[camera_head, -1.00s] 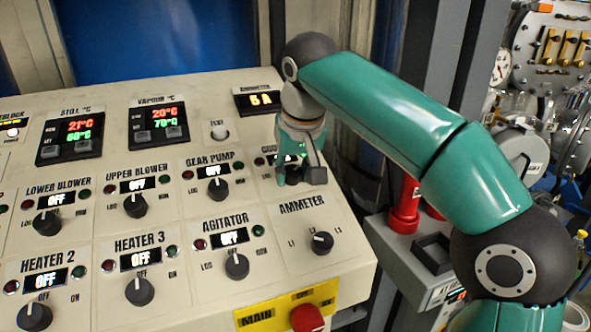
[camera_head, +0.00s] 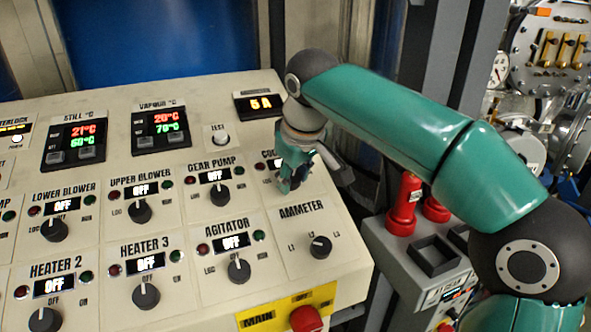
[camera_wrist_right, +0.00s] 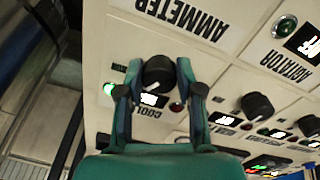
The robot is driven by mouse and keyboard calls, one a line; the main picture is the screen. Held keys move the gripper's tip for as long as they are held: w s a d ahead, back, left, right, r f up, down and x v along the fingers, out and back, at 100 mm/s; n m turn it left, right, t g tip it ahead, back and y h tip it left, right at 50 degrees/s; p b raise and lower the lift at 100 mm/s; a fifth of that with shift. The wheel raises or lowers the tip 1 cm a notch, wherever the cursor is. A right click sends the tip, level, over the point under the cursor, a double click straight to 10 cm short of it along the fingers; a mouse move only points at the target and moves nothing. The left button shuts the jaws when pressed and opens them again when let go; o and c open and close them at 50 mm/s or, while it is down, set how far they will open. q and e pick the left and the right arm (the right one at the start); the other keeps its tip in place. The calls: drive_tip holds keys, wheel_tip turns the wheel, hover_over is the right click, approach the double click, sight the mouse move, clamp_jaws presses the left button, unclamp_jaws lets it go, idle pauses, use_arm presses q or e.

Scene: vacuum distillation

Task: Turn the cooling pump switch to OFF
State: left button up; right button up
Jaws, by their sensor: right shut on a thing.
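The cooling pump switch is a round black knob (camera_wrist_right: 158,73) under a label of which only the start shows. In the right wrist view my right gripper (camera_wrist_right: 157,70) has one finger on each side of the knob and is shut on it. A small lit display (camera_wrist_right: 152,100) beside the knob is partly covered and I cannot read it. In the head view my right gripper (camera_head: 290,185) comes down on the panel right of the gear pump knob (camera_head: 220,195) and hides the cooling pump knob. My left gripper is not in view.
The sloped control panel (camera_head: 90,205) carries several other knobs, including agitator (camera_head: 239,270) and ammeter (camera_head: 320,247); readable switch displays show OFF. The ammeter display (camera_head: 260,104) reads 5 A. Red fittings (camera_head: 404,205) stand right of the panel.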

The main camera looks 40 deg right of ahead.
drive_tip(key=n+p, duration=0.1)
drive_tip(key=n, duration=0.2)
drive_tip(key=shift+r+n, duration=0.15)
drive_tip(key=shift+n, duration=0.15)
drive_tip(key=shift+n+p, duration=0.7)
drive_tip(key=shift+n, duration=0.6)
drive_tip(key=o, duration=1.2)
drive_tip(key=shift+c, duration=0.2)
